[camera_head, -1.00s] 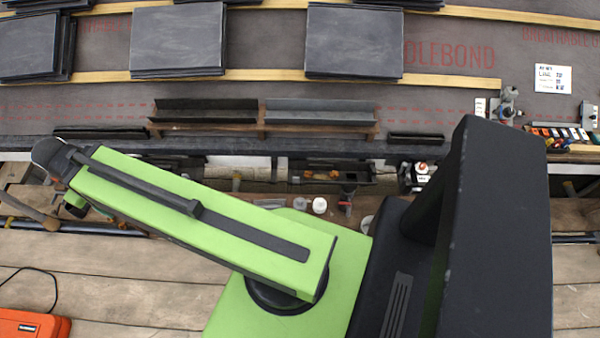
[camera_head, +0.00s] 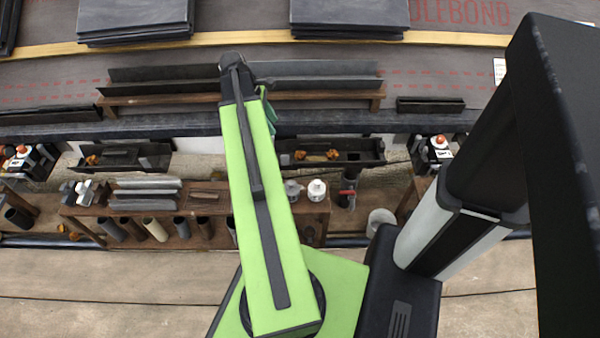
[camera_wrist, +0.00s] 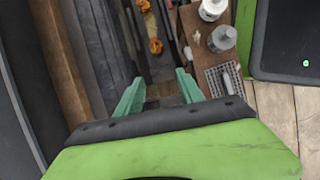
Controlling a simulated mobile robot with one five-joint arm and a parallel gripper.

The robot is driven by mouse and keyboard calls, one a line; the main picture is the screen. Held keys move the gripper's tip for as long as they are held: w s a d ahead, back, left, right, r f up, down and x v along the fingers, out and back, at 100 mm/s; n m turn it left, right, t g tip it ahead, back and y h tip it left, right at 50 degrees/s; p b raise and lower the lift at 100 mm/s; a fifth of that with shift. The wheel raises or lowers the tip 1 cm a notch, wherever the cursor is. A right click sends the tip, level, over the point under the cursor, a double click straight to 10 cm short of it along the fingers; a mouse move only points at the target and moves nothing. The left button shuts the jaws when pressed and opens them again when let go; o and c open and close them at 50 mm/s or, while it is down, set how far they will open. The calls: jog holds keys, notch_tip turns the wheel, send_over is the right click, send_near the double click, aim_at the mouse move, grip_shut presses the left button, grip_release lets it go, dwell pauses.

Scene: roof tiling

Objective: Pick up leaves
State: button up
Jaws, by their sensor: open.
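Orange-brown leaves (camera_head: 316,155) lie in the dark gutter trough (camera_head: 364,155) right of my arm in the head view. More leaves (camera_head: 92,159) lie at the left end of another gutter piece (camera_head: 150,163). In the wrist view, a leaf clump (camera_wrist: 155,46) and a smaller leaf (camera_wrist: 144,6) lie in a dark channel beyond my fingertips. My gripper (camera_wrist: 160,82) is open, with two green fingers apart and nothing between them. It is short of the leaves in that view. In the head view my arm hides most of the gripper.
A wooden bench (camera_head: 75,205) below the gutter holds pipes and two bottles (camera_head: 317,190). A white bucket (camera_head: 381,222) stands right of it. Dark slates (camera_head: 350,18) are stacked on the roof. Trays of long dark pieces (camera_head: 165,90) sit at the roof edge.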

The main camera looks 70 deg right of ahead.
aim_at(296, 152)
jog(key=b+x, duration=0.3)
jog(key=x, duration=0.1)
jog(key=s+b+x, duration=0.1)
jog(key=b+x, duration=0.3)
jog(key=x, duration=0.1)
jog(key=b+x, duration=0.4)
jog(key=x, duration=0.1)
jog(key=shift+s+d+r, duration=0.15)
jog(key=shift+d+r, duration=0.1)
jog(key=shift+d, duration=0.1)
jog(key=b+x, duration=0.4)
jog(key=b, duration=0.1)
jog(key=shift+w+d+f, duration=0.1)
jog(key=shift+w+f, duration=0.1)
jog(key=shift+f, duration=0.25)
jog(key=shift+s+f+b, duration=0.2)
jog(key=shift+f+b, duration=0.05)
jog(key=shift+b, duration=0.05)
jog(key=shift+r, duration=0.2)
grip_shut()
